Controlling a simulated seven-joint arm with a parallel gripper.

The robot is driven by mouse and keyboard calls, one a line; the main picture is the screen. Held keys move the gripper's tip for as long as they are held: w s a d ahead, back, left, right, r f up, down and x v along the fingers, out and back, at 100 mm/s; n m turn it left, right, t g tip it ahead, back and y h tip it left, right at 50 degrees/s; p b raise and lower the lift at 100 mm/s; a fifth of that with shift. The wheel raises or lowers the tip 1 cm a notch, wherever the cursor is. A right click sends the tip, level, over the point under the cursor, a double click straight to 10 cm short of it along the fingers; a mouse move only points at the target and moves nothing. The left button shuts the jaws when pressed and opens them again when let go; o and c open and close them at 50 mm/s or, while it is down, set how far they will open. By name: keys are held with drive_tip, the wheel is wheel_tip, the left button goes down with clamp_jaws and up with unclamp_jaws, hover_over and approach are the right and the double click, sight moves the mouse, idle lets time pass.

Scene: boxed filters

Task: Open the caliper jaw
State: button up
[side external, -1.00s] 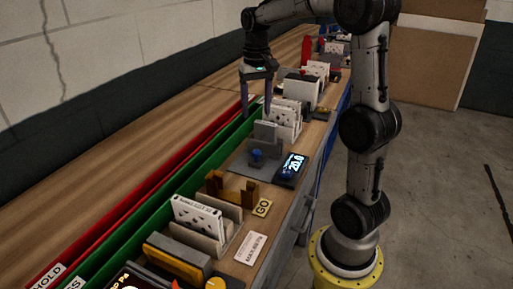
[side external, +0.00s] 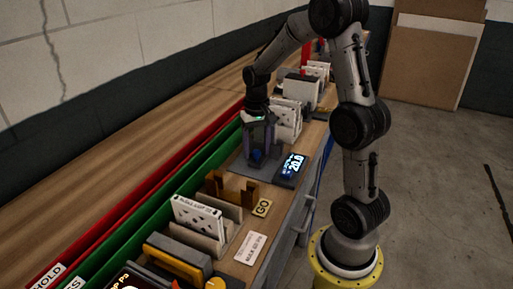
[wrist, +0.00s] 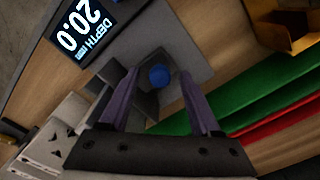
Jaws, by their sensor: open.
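The caliper (wrist: 123,92) is a grey fixture with upright plates on a grey base plate (wrist: 183,45), and a blue knob (wrist: 159,76) sits on it. In the side external view the blue knob (side external: 257,155) is partly hidden by my gripper. The depth display (wrist: 84,25) beside it reads 20.0; it also shows in the side external view (side external: 291,167). My gripper (wrist: 158,88) is open, with its two purple-grey fingers on either side of the blue knob in the wrist view. I cannot tell whether a finger touches the knob or plates.
White boxed filters (side external: 285,119) stand just behind the caliper. A brown GO gauge (side external: 231,190) and another white filter (side external: 197,217) in a holder stand in front. Green (side external: 157,183) and red (side external: 131,190) channels run along the left.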

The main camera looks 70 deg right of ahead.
clamp_jaws()
idle(0.3)
idle(1.1)
